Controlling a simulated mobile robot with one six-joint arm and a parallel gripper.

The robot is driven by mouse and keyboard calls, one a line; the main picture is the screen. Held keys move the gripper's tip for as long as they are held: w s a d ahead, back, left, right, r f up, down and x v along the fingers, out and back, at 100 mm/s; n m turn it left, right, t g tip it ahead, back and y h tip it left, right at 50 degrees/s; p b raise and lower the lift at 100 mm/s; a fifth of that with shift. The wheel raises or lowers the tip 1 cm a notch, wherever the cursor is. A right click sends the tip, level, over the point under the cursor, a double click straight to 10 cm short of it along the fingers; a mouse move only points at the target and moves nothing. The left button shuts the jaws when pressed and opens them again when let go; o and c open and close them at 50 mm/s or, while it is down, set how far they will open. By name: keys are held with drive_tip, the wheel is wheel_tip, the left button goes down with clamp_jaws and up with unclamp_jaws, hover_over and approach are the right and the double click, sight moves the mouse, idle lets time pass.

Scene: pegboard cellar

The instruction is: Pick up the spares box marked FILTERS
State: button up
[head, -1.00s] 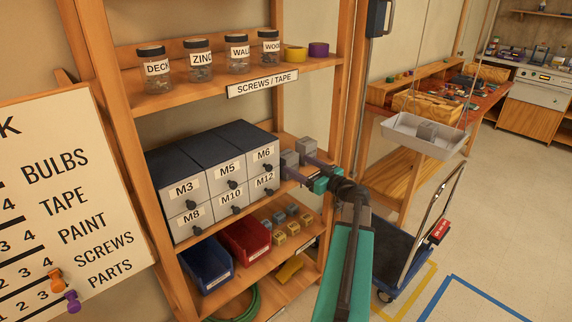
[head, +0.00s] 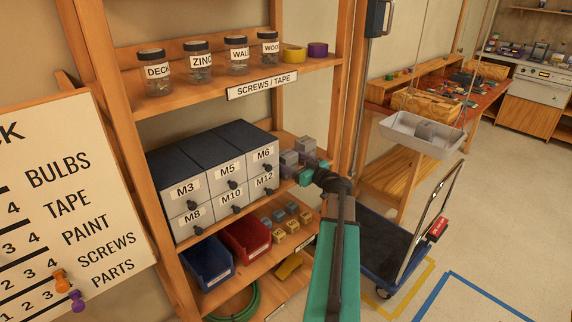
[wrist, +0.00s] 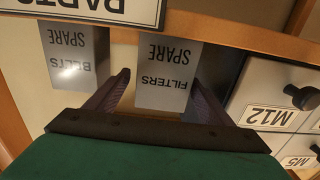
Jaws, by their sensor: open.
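The grey spares box marked FILTERS (wrist: 168,72) shows upside down in the wrist view, between the two dark fingers of my gripper (wrist: 160,84). The fingers are open, one on each side, with a gap visible on the left; whether the right finger touches is unclear. A similar box marked BELTS (wrist: 75,58) stands to its left in that view. In the head view my gripper (head: 298,168) is at the shelf in front of the two grey boxes, with FILTERS (head: 288,158) nearer the drawers and partly hidden.
The drawer cabinet (head: 212,175) stands close beside the FILTERS box; its M12 drawer (wrist: 270,115) is near the right finger. A shelf edge with a PARTS label (wrist: 110,10) crosses the wrist view. Blue (head: 207,262) and red (head: 245,240) bins sit below.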

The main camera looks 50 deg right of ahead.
drive_tip(key=shift+w+r+p, duration=0.15)
drive_tip(key=shift+w+p, duration=0.35)
drive_tip(key=shift+w, duration=0.45)
drive_tip(key=shift+w+p, duration=0.5)
drive_tip(key=shift+w, duration=0.85)
drive_tip(key=shift+c, duration=0.4)
drive_tip(key=c, duration=1.1)
drive_tip(key=shift+c, duration=0.2)
wheel_tip(320, 180, up, 10)
drive_tip(key=b, duration=0.2)
drive_tip(key=shift+b, duration=0.35)
